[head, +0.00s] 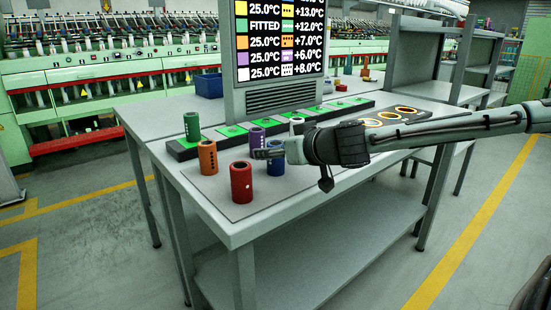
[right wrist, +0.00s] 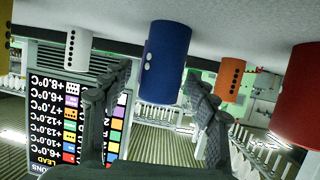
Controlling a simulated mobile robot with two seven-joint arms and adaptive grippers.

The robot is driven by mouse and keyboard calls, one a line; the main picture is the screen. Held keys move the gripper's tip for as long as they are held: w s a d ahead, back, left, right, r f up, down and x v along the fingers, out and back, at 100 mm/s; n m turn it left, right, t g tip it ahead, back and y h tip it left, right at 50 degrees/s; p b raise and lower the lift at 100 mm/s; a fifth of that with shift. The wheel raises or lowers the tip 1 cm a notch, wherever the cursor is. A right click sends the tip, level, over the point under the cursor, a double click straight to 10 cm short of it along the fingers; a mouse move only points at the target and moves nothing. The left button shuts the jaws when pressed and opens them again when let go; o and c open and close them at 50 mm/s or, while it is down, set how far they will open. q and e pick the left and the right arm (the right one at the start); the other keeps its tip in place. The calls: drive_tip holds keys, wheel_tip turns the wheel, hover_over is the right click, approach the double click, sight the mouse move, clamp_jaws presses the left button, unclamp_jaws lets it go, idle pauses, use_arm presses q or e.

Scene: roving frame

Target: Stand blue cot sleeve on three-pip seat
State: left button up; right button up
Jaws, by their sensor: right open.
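The blue cot sleeve (right wrist: 166,62) stands between the spread fingers of my right gripper (right wrist: 158,105) in the upside-down right wrist view, with white pips on its side. In the head view my right gripper (head: 262,154) reaches in from the right, low over the table; the blue sleeve (head: 276,167) is partly hidden behind it. The gripper is open, and I cannot tell whether a finger touches the sleeve. A long dark rail (head: 178,150) with green seats runs behind; its pip marks are too small to read. My left gripper is not in view.
Orange (head: 208,158) and red (head: 241,184) sleeves stand near the gripper. A purple sleeve (head: 257,137) is just behind it, and a green sleeve (head: 192,126) is at the rail's left end. A display board (head: 281,45) rises behind. A dark panel with yellow rings (head: 388,115) lies right.

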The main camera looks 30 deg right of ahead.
sight(276, 143)
clamp_jaws()
idle(0.3)
drive_tip(key=shift+r, duration=0.15)
drive_tip(key=shift+r, duration=0.6)
wheel_tip(276, 143, up, 3)
drive_tip(key=shift+p, duration=0.4)
use_arm(q)
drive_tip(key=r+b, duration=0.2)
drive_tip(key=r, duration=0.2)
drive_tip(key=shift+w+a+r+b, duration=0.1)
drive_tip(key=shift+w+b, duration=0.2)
drive_tip(key=shift+b, duration=0.1)
use_arm(e)
drive_tip(key=a+r, duration=0.6)
drive_tip(key=a, duration=0.5)
drive_tip(key=shift+s+a+r, duration=0.2)
drive_tip(key=shift+s+r, duration=0.05)
drive_tip(key=shift+r, duration=0.05)
